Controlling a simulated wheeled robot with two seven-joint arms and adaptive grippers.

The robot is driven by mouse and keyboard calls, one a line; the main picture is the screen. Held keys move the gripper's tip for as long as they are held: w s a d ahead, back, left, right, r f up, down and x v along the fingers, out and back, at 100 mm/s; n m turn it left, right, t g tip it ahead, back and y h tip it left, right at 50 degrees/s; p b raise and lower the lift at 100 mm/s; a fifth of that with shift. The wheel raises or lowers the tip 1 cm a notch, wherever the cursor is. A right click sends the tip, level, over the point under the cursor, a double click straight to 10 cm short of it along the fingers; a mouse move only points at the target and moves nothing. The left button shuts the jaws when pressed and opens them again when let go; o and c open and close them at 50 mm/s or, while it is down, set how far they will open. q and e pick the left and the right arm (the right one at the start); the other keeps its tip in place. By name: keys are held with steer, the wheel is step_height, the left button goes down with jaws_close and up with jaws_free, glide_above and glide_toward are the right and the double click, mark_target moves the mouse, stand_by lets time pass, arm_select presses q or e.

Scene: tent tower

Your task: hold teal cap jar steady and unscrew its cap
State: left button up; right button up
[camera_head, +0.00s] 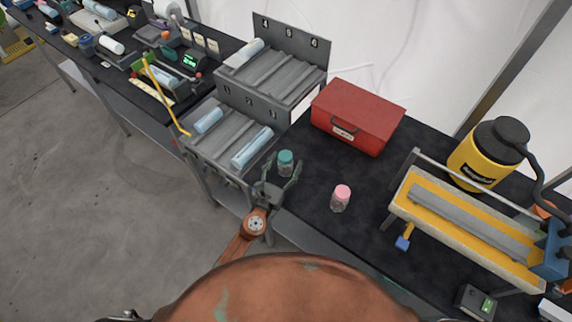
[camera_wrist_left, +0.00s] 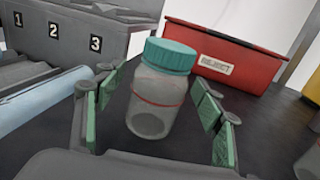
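The teal cap jar (camera_head: 285,162) stands upright on the black bench top, its teal cap on. In the left wrist view the clear jar (camera_wrist_left: 156,100) has a thin red line around it. My left gripper (camera_head: 283,168) is open, with a finger on each side of the jar. In the left wrist view its green finger pads (camera_wrist_left: 160,118) stand apart from the jar, with gaps on both sides. My right gripper is not in view.
A pink-capped jar (camera_head: 341,198) stands to the right. A red box (camera_head: 357,115) labelled REJECT sits behind. Grey numbered racks (camera_head: 222,142) holding pale rolls are to the left. A yellow machine (camera_head: 462,228) stands at the right.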

mark_target(283, 162)
arm_select(q)
steer(key=c, duration=1.3)
steer(key=shift+o, duration=0.2)
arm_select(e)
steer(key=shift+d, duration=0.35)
arm_select(q)
steer(key=shift+r+p, duration=0.6)
steer(key=shift+r, duration=0.2)
step_height(283, 162, up, 2)
steer(key=shift+r+p, duration=0.15)
steer(key=shift+p, duration=0.85)
steer(key=s+a+r+p, duration=0.7)
steer(key=s+a+r, duration=0.1)
steer(key=s, duration=0.3)
steer(key=shift+s+r, duration=0.15)
steer(key=shift+r, duration=0.4)
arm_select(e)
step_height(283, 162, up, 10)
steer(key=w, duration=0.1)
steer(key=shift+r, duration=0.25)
arm_select(q)
steer(key=shift+a, duration=0.1)
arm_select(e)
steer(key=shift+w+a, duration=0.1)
